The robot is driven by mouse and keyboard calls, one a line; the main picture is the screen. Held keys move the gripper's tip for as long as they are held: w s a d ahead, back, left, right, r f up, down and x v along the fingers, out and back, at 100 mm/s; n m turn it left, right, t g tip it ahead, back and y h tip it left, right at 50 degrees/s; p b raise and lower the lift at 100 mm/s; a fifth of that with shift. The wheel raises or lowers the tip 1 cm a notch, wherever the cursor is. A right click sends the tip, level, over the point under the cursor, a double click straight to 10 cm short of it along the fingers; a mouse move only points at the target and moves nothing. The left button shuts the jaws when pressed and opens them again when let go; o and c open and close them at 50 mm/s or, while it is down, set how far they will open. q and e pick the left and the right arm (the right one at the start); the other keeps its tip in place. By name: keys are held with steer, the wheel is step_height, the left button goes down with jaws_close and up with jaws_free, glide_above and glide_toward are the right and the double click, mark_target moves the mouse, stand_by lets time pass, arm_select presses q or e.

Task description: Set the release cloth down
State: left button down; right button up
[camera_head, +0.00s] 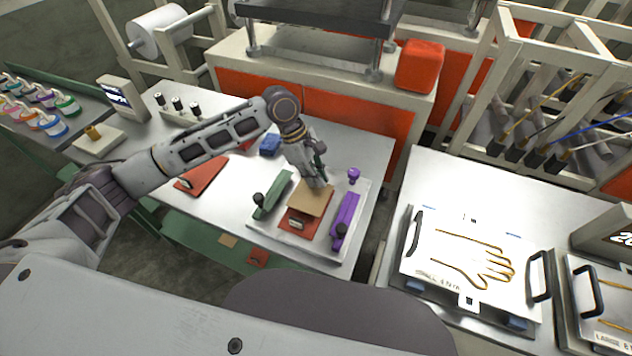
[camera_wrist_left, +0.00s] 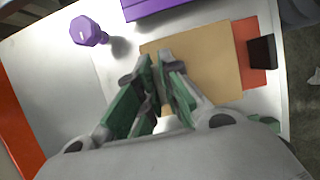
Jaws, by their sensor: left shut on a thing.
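The tan square release cloth (camera_head: 311,201) is over an orange-red pad (camera_head: 297,228) on a metal plate between a green bar and a purple bar. The cloth also shows in the wrist view (camera_wrist_left: 212,62), flat, with the orange pad (camera_wrist_left: 247,33) showing past its far edge. My left gripper (camera_head: 318,182) points down at the cloth's back edge and is shut on it. In the wrist view its green-padded fingers (camera_wrist_left: 160,65) cover that edge. Whether the cloth touches the pad everywhere is unclear. My right gripper is not in view.
The green bar (camera_head: 273,196) and purple bar (camera_head: 345,218) flank the pad closely. A purple knob (camera_head: 353,175) stands behind. A red sheet (camera_head: 203,175) and blue block (camera_head: 269,145) lie left. A plate with a hand outline (camera_head: 470,258) is on the right table.

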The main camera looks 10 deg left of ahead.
arm_select(q)
steer(key=shift+f, duration=1.2)
steer(key=c, duration=1.6)
jaws_free()
steer(key=shift+f, duration=0.1)
steer(key=s+v, duration=0.1)
steer(key=v, duration=1.1)
steer(key=shift+w, duration=0.45)
